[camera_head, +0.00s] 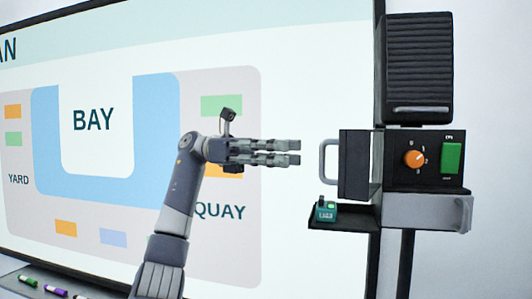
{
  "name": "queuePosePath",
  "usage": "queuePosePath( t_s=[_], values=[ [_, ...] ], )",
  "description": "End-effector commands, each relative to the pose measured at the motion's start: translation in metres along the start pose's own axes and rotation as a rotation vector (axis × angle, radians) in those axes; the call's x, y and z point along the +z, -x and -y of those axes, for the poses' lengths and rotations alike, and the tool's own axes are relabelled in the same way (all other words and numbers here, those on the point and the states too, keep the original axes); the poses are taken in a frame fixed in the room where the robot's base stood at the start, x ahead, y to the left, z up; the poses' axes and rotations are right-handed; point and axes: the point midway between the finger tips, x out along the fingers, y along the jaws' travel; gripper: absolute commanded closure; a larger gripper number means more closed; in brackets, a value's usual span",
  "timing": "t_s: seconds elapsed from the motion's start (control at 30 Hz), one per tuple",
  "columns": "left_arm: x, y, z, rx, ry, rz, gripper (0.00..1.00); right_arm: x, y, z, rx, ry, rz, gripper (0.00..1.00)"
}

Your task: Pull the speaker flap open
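A black ribbed panel (418,60), which looks like the speaker flap, stands at the upper right with a light bar handle (422,109) along its lower edge. Below it on the left, a dark panel (356,163) carries a grey D-shaped handle (328,162); I cannot tell whether this is a separate flap. My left gripper (299,152) points right, with its fingertips a little left of the D-shaped handle in the picture. Its two fingers are parallel, with a narrow gap and nothing between them. My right gripper is out of view.
A black control face (400,173) holds an orange knob (414,159) and a green switch (452,158). A small teal device (326,211) sits on a shelf (345,222) below the handle. A large whiteboard (300,240) with a plan fills the left; markers lie on its tray.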

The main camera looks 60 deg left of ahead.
Motion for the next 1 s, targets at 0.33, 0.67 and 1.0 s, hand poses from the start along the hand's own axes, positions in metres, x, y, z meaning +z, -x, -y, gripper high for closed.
queuePosePath(
  t_s=[0.33,0.67,1.0],
  values=[
    [0.001,0.037,-0.001,0.001,-0.002,0.002,0.72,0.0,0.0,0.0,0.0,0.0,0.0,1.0],
    [-0.001,0.042,-0.001,0.0,0.001,-0.001,0.72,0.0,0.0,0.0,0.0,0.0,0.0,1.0],
    [-0.001,0.041,-0.001,0.0,0.001,-0.001,0.72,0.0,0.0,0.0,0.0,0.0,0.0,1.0]
  ],
)
